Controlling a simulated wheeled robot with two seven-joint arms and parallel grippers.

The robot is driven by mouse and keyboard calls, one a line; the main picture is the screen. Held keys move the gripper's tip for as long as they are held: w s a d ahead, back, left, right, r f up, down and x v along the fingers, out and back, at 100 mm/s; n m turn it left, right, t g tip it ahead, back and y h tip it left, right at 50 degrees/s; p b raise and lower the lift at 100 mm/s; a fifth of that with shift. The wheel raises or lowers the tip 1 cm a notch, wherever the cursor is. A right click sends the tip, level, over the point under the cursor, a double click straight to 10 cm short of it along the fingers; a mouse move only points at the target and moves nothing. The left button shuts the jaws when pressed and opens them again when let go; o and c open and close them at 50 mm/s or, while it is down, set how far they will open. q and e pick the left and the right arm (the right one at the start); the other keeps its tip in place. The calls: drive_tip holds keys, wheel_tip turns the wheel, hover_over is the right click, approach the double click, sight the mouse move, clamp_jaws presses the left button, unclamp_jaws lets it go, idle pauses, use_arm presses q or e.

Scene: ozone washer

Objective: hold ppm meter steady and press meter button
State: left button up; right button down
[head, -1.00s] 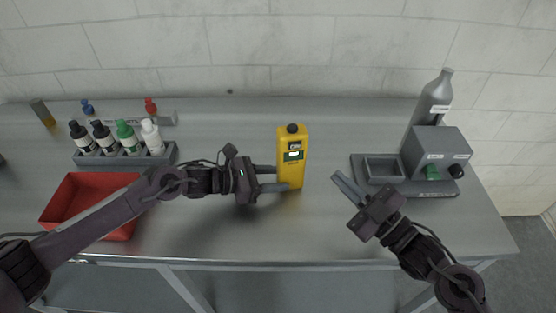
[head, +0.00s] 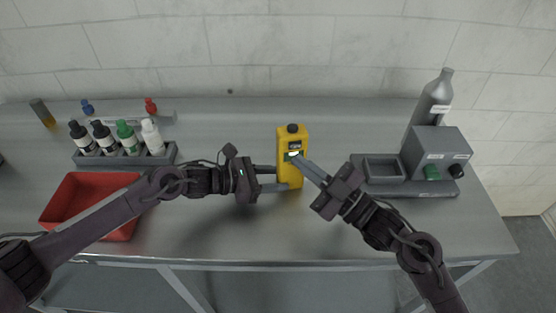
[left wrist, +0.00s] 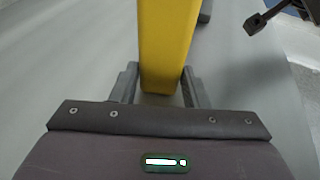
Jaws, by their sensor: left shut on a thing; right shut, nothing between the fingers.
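The yellow ppm meter (head: 290,176) stands upright on the table in the head view, with a black knob on top and a small display near its upper front. My left gripper (head: 279,179) is shut on the meter from the left, low on its body. In the left wrist view the yellow meter (left wrist: 165,45) sits between the two fingers of my left gripper (left wrist: 160,85). My right gripper (head: 298,160) is shut and empty. Its fingertips are at the meter's front, just below the display, and cover the part behind them. I cannot tell whether they touch it.
A red tray (head: 125,229) and a grey rack (head: 120,159) with several small bottles are at the left. A grey machine (head: 437,150) on a base and a grey bottle (head: 433,95) stand at the right. The table is clear behind the meter.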

drive_tip(key=shift+w+a, duration=0.15)
drive_tip(key=shift+w, duration=0.55)
idle(1.5)
drive_tip(key=shift+w, duration=0.4)
drive_tip(key=shift+w+a, duration=0.1)
idle(0.4)
drive_tip(key=shift+s, duration=0.55)
drive_tip(key=s+d, duration=0.1)
drive_tip(key=s, duration=0.5)
drive_tip(key=shift+d, duration=0.15)
